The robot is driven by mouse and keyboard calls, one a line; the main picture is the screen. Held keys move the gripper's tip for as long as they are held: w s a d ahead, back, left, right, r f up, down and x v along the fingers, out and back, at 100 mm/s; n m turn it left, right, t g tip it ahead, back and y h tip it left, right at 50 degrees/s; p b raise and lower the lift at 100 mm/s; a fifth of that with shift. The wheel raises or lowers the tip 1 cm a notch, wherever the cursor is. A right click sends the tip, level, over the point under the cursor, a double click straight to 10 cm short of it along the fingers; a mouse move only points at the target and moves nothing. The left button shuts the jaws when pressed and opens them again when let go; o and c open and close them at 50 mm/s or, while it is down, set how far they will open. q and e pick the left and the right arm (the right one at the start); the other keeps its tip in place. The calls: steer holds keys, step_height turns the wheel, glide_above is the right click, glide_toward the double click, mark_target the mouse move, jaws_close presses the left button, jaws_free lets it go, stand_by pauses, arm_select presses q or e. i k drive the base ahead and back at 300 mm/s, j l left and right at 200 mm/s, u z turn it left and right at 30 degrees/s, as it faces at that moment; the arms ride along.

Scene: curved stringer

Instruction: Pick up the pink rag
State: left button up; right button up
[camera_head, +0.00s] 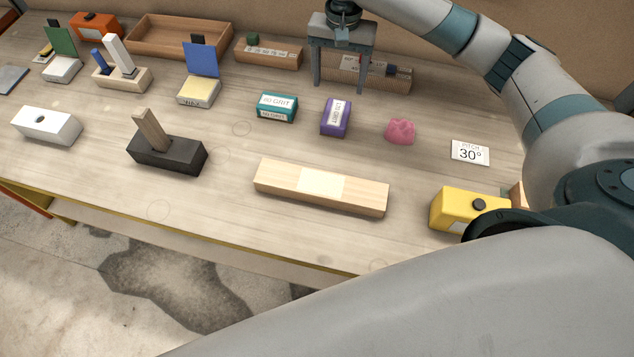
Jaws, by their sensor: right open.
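The pink rag (400,131) is a small crumpled lump lying on the wooden workbench (230,160), right of the middle. It sits between a purple grit block and a white card. My right gripper (341,86) is above the back of the bench, left of and behind the rag. Its two grey fingers point down, wide apart, with nothing between them. A long wooden block with a label lies partly behind the fingers. The rag is in full view, and nothing touches it. My left gripper is not in view.
Near the rag are the purple block (335,118), the teal block (277,107) and the white "30°" card (470,153). A pale wooden bar (320,187) and a yellow box (467,209) lie nearer the front edge. My arm covers the bench's right end.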

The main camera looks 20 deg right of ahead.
mark_target(399, 132)
steer(key=z, duration=1.35)
